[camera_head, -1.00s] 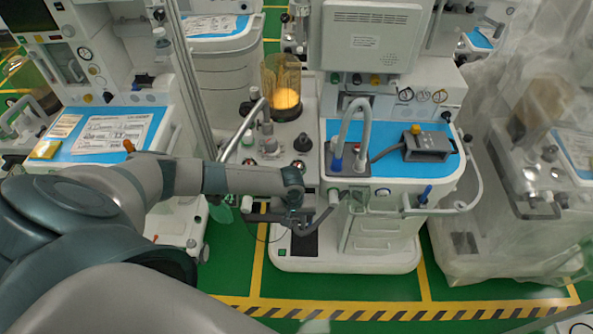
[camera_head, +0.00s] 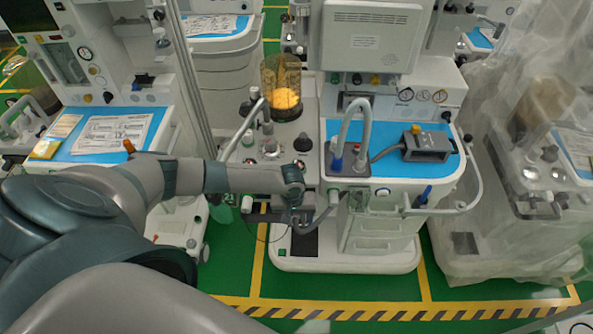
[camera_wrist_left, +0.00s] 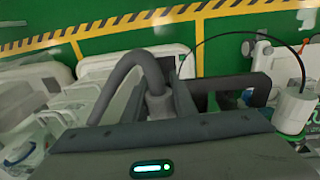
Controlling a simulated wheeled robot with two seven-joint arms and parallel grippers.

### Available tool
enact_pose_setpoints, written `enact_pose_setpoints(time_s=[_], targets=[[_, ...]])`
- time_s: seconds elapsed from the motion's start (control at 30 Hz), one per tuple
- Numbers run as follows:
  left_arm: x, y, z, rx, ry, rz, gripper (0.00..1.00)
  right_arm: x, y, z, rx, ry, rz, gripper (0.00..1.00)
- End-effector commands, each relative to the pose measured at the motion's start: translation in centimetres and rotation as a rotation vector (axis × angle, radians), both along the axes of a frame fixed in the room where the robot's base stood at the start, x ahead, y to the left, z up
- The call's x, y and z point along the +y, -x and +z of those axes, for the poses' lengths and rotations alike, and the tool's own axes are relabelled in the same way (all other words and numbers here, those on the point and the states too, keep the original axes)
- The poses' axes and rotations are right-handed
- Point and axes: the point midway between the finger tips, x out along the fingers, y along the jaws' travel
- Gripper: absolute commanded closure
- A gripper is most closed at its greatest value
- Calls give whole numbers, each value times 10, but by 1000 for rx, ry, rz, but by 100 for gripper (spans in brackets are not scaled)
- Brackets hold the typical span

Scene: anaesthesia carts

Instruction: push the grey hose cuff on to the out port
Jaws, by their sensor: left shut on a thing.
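My left gripper (camera_head: 294,216) is low at the front of the middle cart. In the left wrist view its two dark jaws (camera_wrist_left: 160,118) are shut on the grey hose cuff (camera_wrist_left: 158,100). The dark grey hose (camera_wrist_left: 122,72) rises from the cuff and bends over to the left. In the head view the hose (camera_head: 318,222) curves right and up to a pale fitting (camera_head: 334,197) under the worktop edge. The cuff is hidden by the gripper in the head view. I cannot make out the out port in either view. My right gripper is not in view.
The middle cart's blue worktop (camera_head: 450,172) carries a grey box (camera_head: 428,147) and a tall looped hose (camera_head: 352,108). A white cylinder (camera_wrist_left: 297,105) stands right of the jaws in the wrist view. A curved rail (camera_head: 474,180) sticks out right. Green floor is clear in front.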

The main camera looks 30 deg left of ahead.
Motion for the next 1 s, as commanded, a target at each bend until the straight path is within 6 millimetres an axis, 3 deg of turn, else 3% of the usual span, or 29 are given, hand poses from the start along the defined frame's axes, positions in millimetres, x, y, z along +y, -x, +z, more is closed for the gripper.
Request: enact_pose_setpoints(time_s=[1.0], targets=[[11,-18,0,-1,0,1,97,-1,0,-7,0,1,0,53]])
